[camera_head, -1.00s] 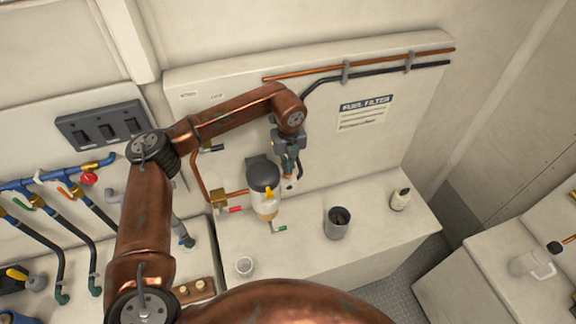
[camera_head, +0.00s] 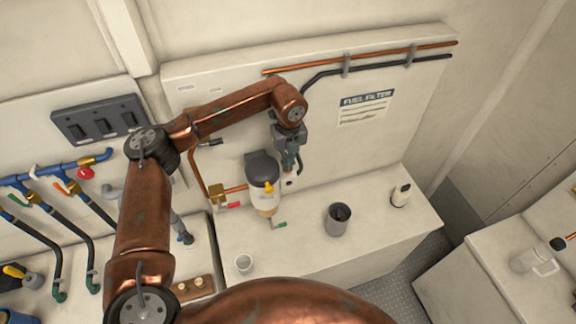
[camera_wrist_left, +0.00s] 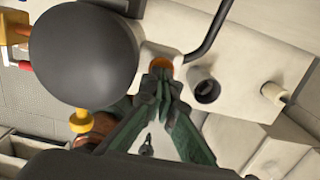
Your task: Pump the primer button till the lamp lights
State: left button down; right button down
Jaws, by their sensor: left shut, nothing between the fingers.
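My left gripper (camera_head: 288,166) is shut and empty, pointing down beside the fuel filter's dark grey head (camera_head: 262,166). In the left wrist view, its green fingertips (camera_wrist_left: 159,82) are together, just in front of a round orange part (camera_wrist_left: 160,62), perhaps the primer button. The fingers partly cover it, and I cannot tell whether they touch it. The filter's dark head (camera_wrist_left: 83,52) looms large at left there, with a yellow knob (camera_wrist_left: 82,120) below it. I cannot pick out a lit lamp. My right gripper is not in view.
Copper and black pipes (camera_head: 400,50) run along the wall panel above. Valves and hoses (camera_head: 50,215) crowd the left side.

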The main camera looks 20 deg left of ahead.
pick_arm(q)
notch_tip(320, 180, up, 3)
jog(key=shift+f+p, duration=0.2)
jog(key=shift+p, duration=0.1)
notch_tip(320, 180, up, 10)
jog(key=s+b, duration=0.1)
jog(key=b, duration=0.2)
jog(key=shift+d, duration=0.3)
